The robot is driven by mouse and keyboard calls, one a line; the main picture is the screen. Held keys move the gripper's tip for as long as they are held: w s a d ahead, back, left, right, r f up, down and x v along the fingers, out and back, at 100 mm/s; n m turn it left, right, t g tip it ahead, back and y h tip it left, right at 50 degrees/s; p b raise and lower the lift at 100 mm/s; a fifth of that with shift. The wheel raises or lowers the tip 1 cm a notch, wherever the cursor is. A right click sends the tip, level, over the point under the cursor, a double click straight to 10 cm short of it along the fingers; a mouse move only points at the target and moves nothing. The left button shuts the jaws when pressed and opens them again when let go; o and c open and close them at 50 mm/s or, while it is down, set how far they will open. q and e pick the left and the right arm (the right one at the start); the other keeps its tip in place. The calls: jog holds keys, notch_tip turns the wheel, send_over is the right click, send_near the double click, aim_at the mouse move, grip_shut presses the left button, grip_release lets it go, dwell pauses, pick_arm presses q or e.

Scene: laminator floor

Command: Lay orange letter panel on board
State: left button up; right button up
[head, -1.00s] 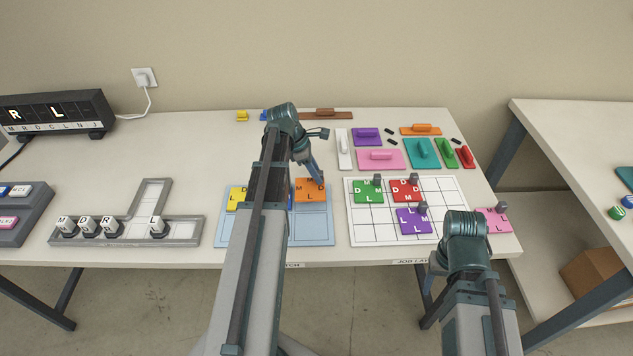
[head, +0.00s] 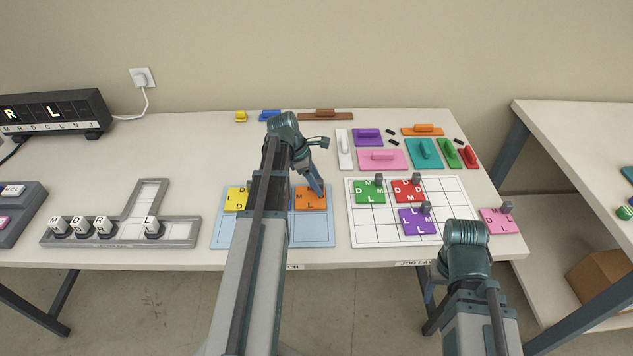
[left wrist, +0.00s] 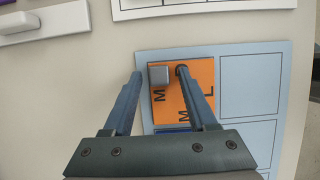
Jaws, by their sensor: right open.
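The orange letter panel (head: 310,198) with letters M, M, L and a grey knob lies on the right part of the light blue board (head: 318,232). In the left wrist view the panel (left wrist: 196,88) shows its grey knob (left wrist: 159,77) between the two fingers of my left gripper (left wrist: 159,74). The fingers are open, with a gap on each side of the knob. In the head view my left gripper (head: 316,183) is at the panel. The white gridded board (head: 377,227) holds green, red and purple letter panels. My right gripper (head: 431,292) is low by the table's front edge, partly hidden by its arm.
A yellow letter panel (head: 235,198) lies on the blue board, and a pink one (head: 499,221) right of the gridded board. Several handled coloured plates, such as the teal one (head: 424,154), lie behind. A grey letter-block tray (head: 120,232) stands left.

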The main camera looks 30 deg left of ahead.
pick_arm(q)
jog(key=shift+a+r+p, duration=0.15)
jog(key=shift+r+p, duration=0.55)
jog(key=shift+p, duration=0.05)
jog(key=p+v, duration=1)
jog(key=v, duration=0.1)
jog(key=shift+s, duration=0.15)
jog(key=shift+f, duration=0.15)
jog(key=s+d+m+y, duration=0.1)
jog(key=s+d+m, duration=0.3)
jog(key=d+m, duration=0.5)
jog(key=s+d+f+m+g+y, duration=0.1)
jog(key=s+d+m+y, duration=0.1)
jog(key=s+d+m, duration=0.3)
jog(key=s+d+m+g+y, duration=0.1)
jog(key=s+d+m, duration=0.4)
jog(key=d+m, duration=0.9)
jog(key=d+y, duration=0.1)
jog(key=d, duration=0.5)
jog(key=shift+d+f, duration=0.2)
jog(key=shift+f, duration=0.05)
